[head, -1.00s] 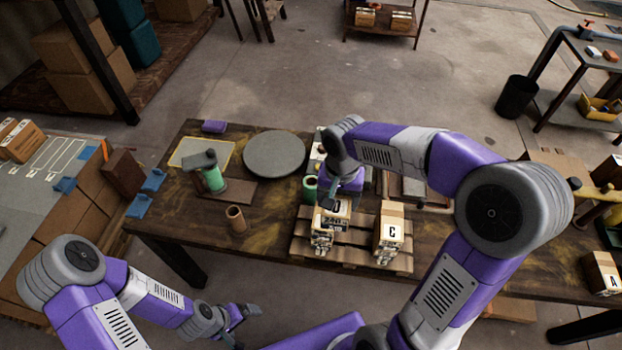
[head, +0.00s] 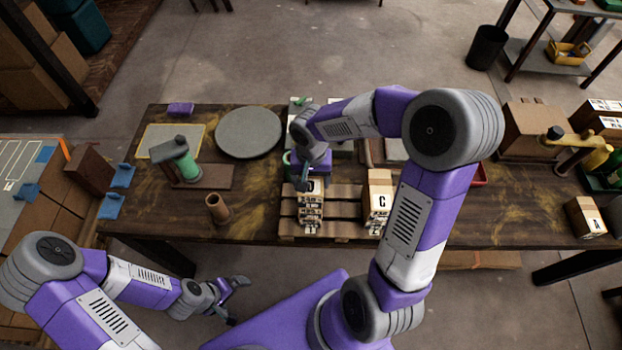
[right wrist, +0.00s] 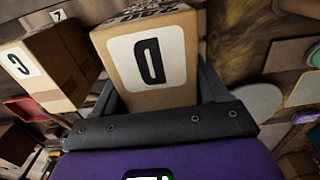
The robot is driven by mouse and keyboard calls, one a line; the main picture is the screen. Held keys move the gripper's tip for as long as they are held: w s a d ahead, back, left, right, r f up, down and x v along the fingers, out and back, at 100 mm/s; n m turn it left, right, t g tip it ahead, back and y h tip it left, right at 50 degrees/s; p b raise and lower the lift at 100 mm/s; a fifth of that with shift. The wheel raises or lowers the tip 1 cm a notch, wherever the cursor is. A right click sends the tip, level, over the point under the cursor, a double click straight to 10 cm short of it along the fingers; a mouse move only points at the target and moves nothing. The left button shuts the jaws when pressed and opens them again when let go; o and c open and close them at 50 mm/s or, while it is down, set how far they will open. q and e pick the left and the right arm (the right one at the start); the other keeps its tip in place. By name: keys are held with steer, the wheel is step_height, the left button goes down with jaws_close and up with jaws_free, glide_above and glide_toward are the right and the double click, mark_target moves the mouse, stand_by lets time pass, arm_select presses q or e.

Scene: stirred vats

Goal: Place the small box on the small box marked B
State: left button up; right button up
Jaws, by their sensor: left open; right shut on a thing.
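My right gripper (head: 308,183) is shut on a small tan box marked D (head: 311,212), over the left part of a wooden pallet (head: 345,231). In the right wrist view, box D (right wrist: 150,68) sits between the two fingers, its letter face towards the camera. I cannot tell whether it touches the pallet or something beneath it. A box marked C (head: 379,200) stands apart from it on the pallet's right part. I can read no letter B in any view. My left gripper (head: 238,300) is open and empty, in front of the table.
A box marked A (head: 585,217) stands on the table's right part. A round grey plate (head: 248,133), a brown cup (head: 218,210) and a green-bodied tool (head: 185,165) lie left of the pallet. The dark table (head: 258,222) has bare room between cup and pallet.

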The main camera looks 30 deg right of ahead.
steer(key=shift+f, duration=0.2)
steer(key=o, duration=1.2)
steer(key=shift+r, duration=0.2)
step_height(320, 180, up, 12)
steer(key=p, duration=0.2)
steer(key=shift+p, duration=0.4)
